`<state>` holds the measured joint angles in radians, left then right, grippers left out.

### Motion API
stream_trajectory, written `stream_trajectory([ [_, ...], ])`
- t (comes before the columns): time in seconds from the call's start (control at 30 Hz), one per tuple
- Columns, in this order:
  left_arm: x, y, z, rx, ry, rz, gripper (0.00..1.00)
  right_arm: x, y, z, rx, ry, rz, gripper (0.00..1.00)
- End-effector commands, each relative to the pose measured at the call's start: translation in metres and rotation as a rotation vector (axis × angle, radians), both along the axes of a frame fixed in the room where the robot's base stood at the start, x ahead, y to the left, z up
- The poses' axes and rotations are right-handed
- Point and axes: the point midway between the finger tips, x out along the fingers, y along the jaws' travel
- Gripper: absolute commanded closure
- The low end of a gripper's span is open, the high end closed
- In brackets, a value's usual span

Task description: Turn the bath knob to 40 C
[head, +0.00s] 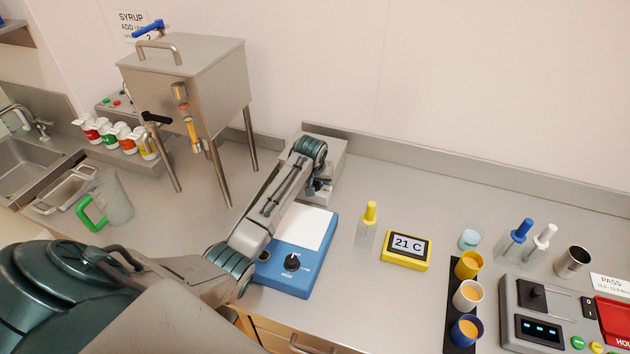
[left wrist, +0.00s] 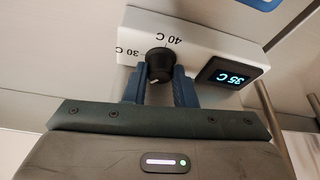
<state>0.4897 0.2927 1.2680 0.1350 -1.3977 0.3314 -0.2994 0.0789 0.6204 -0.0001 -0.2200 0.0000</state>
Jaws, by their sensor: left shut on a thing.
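The black bath knob (left wrist: 158,64) is on the white front panel (left wrist: 200,40) of the bath in the left wrist view. Printed marks for 30 C and 40 C stand around the knob. The small display (left wrist: 232,77) beside it reads 35 C. My left gripper (left wrist: 159,76) has its two blue fingers on either side of the knob, shut on it. I cannot tell exactly where the knob's pointer stands. In the head view the bath (head: 328,152) is a grey box at the back, partly hidden behind my left arm; its knob is hidden there. My right gripper is not in view.
A blue device (head: 288,284) with a white top and black knob lies below my left arm. A steel hopper (head: 190,90) on legs stands left. The counter behind the meter is clear.

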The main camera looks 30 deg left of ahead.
Motion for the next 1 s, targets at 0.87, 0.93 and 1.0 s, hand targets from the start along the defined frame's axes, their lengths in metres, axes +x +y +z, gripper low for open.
stream_trajectory([
  [0.87, 0.0, 0.0048, 0.0004, 0.001, -0.001, -0.647, 0.99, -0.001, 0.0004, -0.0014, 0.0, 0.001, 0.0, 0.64],
  [0.93, 0.0, 0.0047, 0.0005, 0.001, -0.001, -0.682, 0.99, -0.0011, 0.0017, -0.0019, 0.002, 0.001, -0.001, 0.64],
  [1.0, 0.0002, 0.0048, 0.0004, 0.001, -0.001, -0.711, 0.99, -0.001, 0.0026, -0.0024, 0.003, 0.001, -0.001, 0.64],
])
